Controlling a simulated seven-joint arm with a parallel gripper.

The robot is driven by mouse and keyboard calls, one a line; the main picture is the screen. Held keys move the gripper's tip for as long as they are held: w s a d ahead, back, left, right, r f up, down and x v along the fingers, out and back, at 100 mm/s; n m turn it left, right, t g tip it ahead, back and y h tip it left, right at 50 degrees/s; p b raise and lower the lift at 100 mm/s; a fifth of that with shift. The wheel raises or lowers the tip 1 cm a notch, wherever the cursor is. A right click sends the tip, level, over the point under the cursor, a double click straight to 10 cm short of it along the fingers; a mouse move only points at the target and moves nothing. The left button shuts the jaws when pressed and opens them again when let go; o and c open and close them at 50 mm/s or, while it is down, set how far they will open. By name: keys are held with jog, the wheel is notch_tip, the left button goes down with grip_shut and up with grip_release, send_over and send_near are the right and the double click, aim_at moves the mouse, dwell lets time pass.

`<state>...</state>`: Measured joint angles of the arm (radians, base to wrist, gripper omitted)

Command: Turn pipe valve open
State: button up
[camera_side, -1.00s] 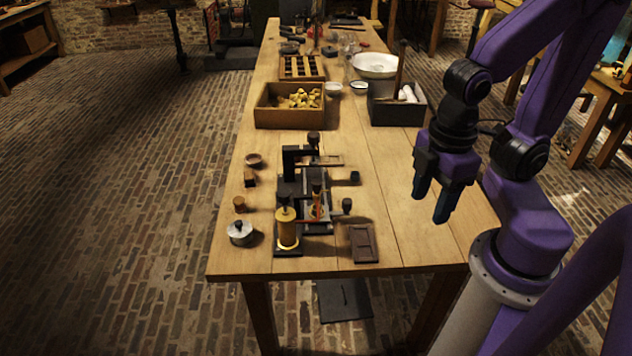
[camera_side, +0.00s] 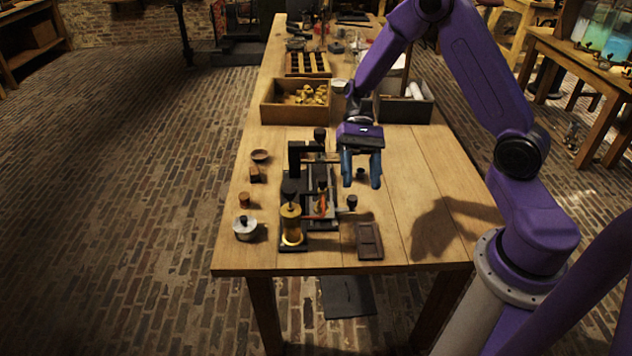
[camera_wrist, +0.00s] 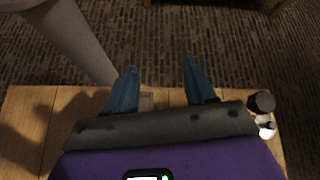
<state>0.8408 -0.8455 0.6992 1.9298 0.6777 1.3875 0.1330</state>
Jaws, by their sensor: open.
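A dark apparatus (camera_side: 321,215) with a brass cylinder (camera_side: 291,226) and an upright black post stands on the wooden table in the side view. A black knob (camera_side: 351,202) sits at its right side, and another small dark knob (camera_side: 360,173) shows between my fingers from this angle. I cannot tell for certain which part is the pipe valve. My gripper (camera_side: 362,186) is open and empty, with blue fingers pointing down above the table, just right of the apparatus. In the wrist view my gripper (camera_wrist: 159,66) also shows open, its fingers spread; the knobs cannot be made out there.
A dark brown tray (camera_side: 370,241) lies at the front right. A silver lidded pot (camera_side: 244,228) stands at the front left. A box of yellowish pieces (camera_side: 268,114) and a dark box (camera_side: 406,119) stand behind. The table's right side is clear.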

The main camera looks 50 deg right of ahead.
jog(key=w+d+f+m+t+y, duration=0.4)
jog(key=w+d+m+y, duration=0.2)
jog(key=d+m, duration=0.1)
jog(key=m+t+y, duration=0.3)
jog(key=m+t, duration=0.4)
send_near(318, 181)
jog(key=a, duration=0.3)
jog(key=w+a, duration=0.1)
jog(key=a, duration=0.3)
jog(key=w+a, duration=0.1)
jog(key=a, duration=0.2)
jog(key=shift+a+f, duration=0.2)
jog(key=shift+a, duration=0.05)
jog(key=c, duration=1)
